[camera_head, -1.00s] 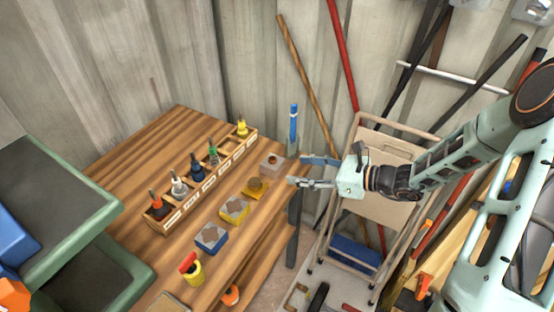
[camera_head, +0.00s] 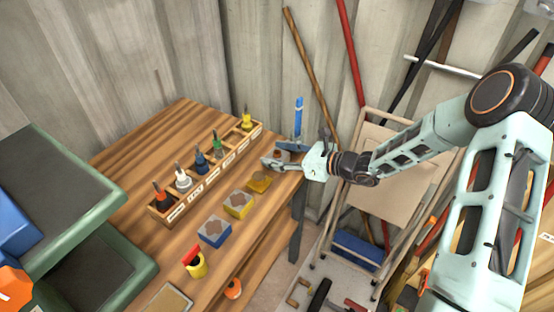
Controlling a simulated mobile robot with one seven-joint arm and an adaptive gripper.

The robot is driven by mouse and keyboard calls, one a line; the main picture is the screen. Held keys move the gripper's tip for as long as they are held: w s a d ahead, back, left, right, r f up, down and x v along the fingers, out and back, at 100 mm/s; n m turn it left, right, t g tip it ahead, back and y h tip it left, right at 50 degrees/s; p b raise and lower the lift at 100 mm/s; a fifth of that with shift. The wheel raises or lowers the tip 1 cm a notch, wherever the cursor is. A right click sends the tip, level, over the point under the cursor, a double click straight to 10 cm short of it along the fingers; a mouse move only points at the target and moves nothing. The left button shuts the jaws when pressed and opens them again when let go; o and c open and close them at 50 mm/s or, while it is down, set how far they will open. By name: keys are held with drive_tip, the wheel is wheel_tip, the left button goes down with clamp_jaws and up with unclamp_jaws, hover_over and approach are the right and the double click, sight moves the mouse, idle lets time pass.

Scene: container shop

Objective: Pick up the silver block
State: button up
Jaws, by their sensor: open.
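The silver block (camera_head: 278,154) sits near the far right edge of the wooden table (camera_head: 120,190), with a dark reddish-brown spot on its top. My gripper (camera_head: 273,156) is open and low over the table's right edge, with its fingers reaching left around the block. The fingers hide much of the block. I cannot tell whether they touch it.
A wooden rack (camera_head: 205,180) of coloured tools stands to the left.

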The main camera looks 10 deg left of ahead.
drive_tip(key=c, duration=1.2)
drive_tip(key=shift+c, duration=0.2)
drive_tip(key=shift+r, duration=0.2)
